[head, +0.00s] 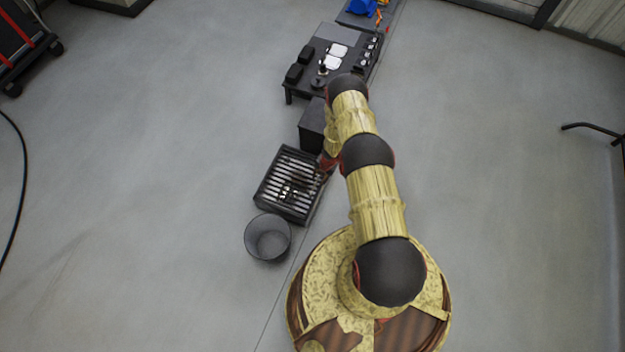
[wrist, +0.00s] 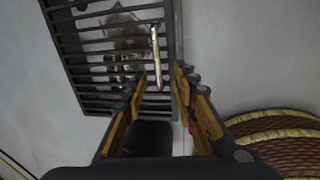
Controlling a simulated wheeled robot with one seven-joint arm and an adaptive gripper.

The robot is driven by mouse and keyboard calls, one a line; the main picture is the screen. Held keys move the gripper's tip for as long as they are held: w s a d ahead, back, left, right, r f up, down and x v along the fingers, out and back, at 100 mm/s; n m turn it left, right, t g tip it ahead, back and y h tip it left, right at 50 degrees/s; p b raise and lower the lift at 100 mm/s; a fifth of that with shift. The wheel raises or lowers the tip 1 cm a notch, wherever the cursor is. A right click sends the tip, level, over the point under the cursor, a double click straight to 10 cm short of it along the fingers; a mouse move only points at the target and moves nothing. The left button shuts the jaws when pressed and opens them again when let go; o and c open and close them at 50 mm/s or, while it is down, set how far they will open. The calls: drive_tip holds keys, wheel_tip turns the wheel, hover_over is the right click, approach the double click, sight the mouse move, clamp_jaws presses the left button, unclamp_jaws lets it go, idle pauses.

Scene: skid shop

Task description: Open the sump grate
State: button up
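The sump grate (head: 285,172) is a dark slatted panel in a dark square frame on the floor, left of my arm in the head view. It lies flat, and pale shapes show through its slats. In the wrist view the grate (wrist: 90,42) fills the upper left. A pale upright bar (wrist: 155,58), like a handle, stands along its right side. My gripper (wrist: 159,82) is open, its two fingers on either side of the bar's lower end. I cannot tell whether they touch it. In the head view my gripper (head: 327,164) is mostly hidden by my arm at the grate's right edge.
A grey bucket (head: 267,238) stands just in front of the grate. A dark box (head: 312,122) stands behind it, then a low black table (head: 345,45) bearing small items. A dark cart (head: 22,40) is at far left.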

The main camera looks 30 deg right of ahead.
sight(315, 184)
drive_tip(key=shift+n, duration=0.3)
drive_tip(key=f+b, duration=0.1)
drive_tip(key=f, duration=0.1)
drive_tip(key=w+f+b, duration=0.1)
drive_tip(key=f, duration=0.2)
drive_tip(key=a+f+b, duration=0.1)
drive_tip(key=f+b, duration=0.1)
drive_tip(key=shift+w+f, duration=0.25)
drive_tip(key=shift+a, duration=0.1)
drive_tip(key=shift+c, duration=0.5)
clamp_jaws()
